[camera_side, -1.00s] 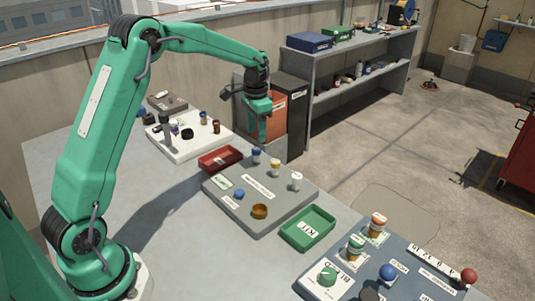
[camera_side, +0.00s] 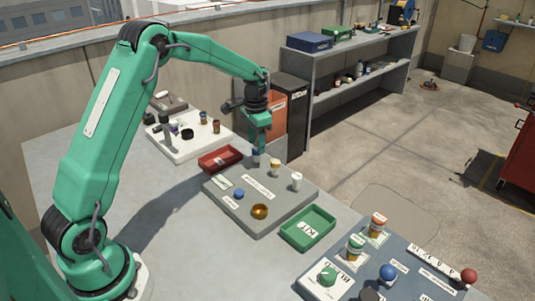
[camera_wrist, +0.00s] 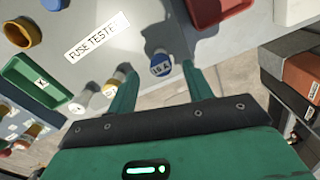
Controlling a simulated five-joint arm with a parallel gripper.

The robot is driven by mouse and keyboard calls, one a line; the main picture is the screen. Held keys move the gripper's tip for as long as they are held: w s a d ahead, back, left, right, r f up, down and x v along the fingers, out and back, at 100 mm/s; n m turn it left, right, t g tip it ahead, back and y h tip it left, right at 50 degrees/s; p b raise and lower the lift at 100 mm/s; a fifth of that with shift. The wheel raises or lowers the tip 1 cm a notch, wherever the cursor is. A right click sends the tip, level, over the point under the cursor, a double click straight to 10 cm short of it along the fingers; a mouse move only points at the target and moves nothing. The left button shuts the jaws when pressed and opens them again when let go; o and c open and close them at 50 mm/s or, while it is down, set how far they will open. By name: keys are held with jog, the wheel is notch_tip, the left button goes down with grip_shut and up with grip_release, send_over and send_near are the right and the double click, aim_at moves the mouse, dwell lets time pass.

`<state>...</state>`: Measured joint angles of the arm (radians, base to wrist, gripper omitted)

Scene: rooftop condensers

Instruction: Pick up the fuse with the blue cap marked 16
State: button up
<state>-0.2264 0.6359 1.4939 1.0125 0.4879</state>
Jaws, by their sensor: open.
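The fuse with the blue cap (camera_side: 256,160) stands on the grey fuse tester board (camera_side: 285,200), at its back edge. In the wrist view the blue-capped fuse (camera_wrist: 160,66) lies between my two finger tips, with small white marks on its cap that look like 16. My gripper (camera_side: 260,147) points down just above this fuse and partly covers it in the side view. In the wrist view my gripper (camera_wrist: 159,72) is open, with one finger on each side of the fuse. I cannot tell whether the fingers touch it.
A yellow-capped fuse (camera_side: 275,167) and a white-capped fuse (camera_side: 296,181) stand in the same row. A red tray (camera_side: 220,159) lies close on the left, and a green KIT tray (camera_side: 308,228) at the right. A blue knob (camera_side: 239,194) and an orange ring (camera_side: 260,211) are in front.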

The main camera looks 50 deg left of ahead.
aim_at(256, 149)
jog(key=shift+f, duration=1.9)
jog(key=c, duration=1.1)
